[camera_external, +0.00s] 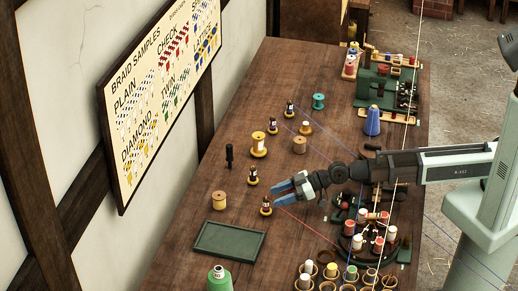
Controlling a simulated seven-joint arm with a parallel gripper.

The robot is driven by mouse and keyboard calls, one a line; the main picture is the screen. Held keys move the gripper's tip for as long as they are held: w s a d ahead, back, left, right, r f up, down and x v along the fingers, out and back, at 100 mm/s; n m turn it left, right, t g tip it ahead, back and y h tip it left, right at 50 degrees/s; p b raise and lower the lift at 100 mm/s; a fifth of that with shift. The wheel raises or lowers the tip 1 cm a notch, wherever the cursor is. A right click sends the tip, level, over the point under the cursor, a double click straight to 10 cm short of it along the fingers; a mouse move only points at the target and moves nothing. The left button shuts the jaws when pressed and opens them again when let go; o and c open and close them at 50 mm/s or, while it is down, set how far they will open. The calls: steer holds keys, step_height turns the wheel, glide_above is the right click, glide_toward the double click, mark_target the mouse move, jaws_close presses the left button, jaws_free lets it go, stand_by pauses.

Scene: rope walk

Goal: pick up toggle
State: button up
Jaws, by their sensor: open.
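No piece is clearly recognisable as the toggle. A small dark upright peg (229,155) stands alone on the table's left side and may be it, but I cannot tell. A short dark piece (372,147) behind my arm is another possible one. My gripper (277,195) is open, low over the middle of the table, its blue fingers pointing left.
Crowded racks line the right edge, with a blue cone (372,121). Bare table lies at back left.

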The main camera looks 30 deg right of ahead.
mark_target(266, 199)
steer(key=shift+x, duration=2.6)
steer(key=shift+s, duration=0.15)
steer(key=shift+c, duration=0.2)
jaws_close()
